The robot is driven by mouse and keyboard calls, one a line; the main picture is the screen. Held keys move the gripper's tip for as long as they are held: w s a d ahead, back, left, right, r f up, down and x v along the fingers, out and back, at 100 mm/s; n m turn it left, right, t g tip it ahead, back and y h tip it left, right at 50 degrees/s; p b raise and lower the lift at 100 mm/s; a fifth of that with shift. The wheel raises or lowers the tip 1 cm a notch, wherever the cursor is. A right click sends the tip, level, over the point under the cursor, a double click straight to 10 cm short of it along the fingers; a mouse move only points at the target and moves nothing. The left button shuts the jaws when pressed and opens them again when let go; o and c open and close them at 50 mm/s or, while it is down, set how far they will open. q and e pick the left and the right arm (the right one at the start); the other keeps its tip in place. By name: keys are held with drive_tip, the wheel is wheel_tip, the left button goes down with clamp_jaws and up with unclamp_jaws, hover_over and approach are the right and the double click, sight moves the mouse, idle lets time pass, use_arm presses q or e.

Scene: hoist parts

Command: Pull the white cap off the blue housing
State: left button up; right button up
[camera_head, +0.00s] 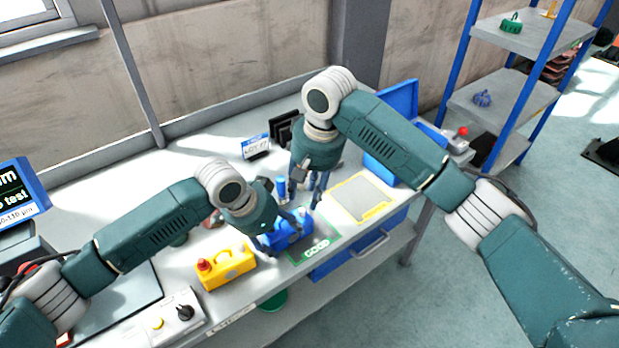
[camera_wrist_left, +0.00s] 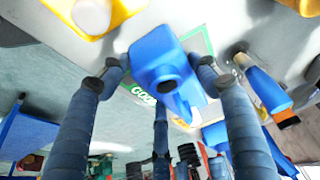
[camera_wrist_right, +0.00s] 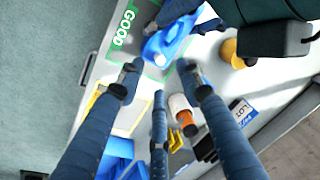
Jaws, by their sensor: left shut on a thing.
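The blue housing (camera_head: 288,236) stands on the bench at the green-edged GOOD mat (camera_head: 318,252). My left gripper (camera_head: 280,229) is shut on the housing. In the left wrist view the housing (camera_wrist_left: 158,58) sits between the fingers. My right gripper (camera_head: 308,193) is open and empty, behind and slightly right of the housing. In the right wrist view its fingers are spread, with the housing (camera_wrist_right: 168,42) beyond the tips.
A yellow housing with a red cap (camera_head: 226,266) stands left of the blue one. A blue cylinder (camera_head: 281,187) stands close to my right gripper. A yellow-edged mat (camera_head: 362,198) lies clear at right, before an open blue box (camera_head: 392,105). A control box (camera_head: 172,312) is at front left.

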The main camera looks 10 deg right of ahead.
sight(302, 209)
drive_tip(key=shift+w+a+f, duration=0.1)
drive_tip(key=shift+a+f, duration=0.05)
drive_tip(key=shift+f, duration=0.85)
drive_tip(key=shift+w+a+f, duration=0.1)
drive_tip(key=shift+a+f, duration=0.05)
drive_tip(key=shift+f, duration=0.9)
drive_tip(key=shift+w+a+f, duration=0.1)
drive_tip(key=shift+a+f, duration=0.05)
drive_tip(key=shift+f, duration=0.85)
clamp_jaws()
